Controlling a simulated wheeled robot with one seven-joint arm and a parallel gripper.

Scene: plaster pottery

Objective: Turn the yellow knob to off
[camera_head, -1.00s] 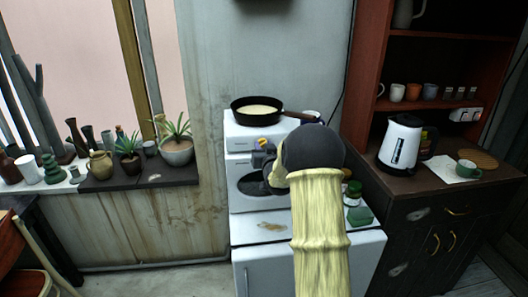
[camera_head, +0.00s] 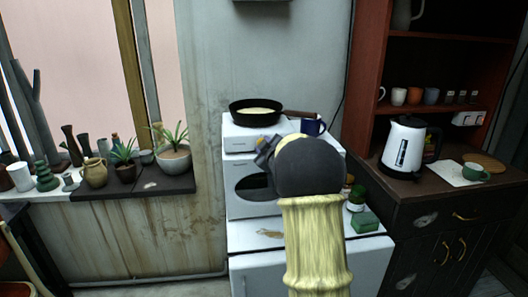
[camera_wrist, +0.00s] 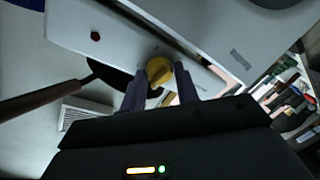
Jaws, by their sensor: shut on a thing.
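The yellow knob (camera_wrist: 158,70) is on the pale front panel of the white appliance (camera_head: 240,143). In the wrist view it sits between the two dark fingers of my gripper (camera_wrist: 160,85), which are closed on its sides. In the head view my gripper (camera_head: 266,152) is at the upper front of the appliance. The rounded dark wrist and pale yellow arm hide much of the panel there. Only a small trace of yellow shows near the fingers, and I cannot tell the knob's setting.
A dark frying pan (camera_head: 255,112) with pale contents sits on the appliance, its handle pointing right. A white kettle (camera_head: 403,147) stands on the dark cabinet at right. Potted plants (camera_head: 173,155) line the sill at left.

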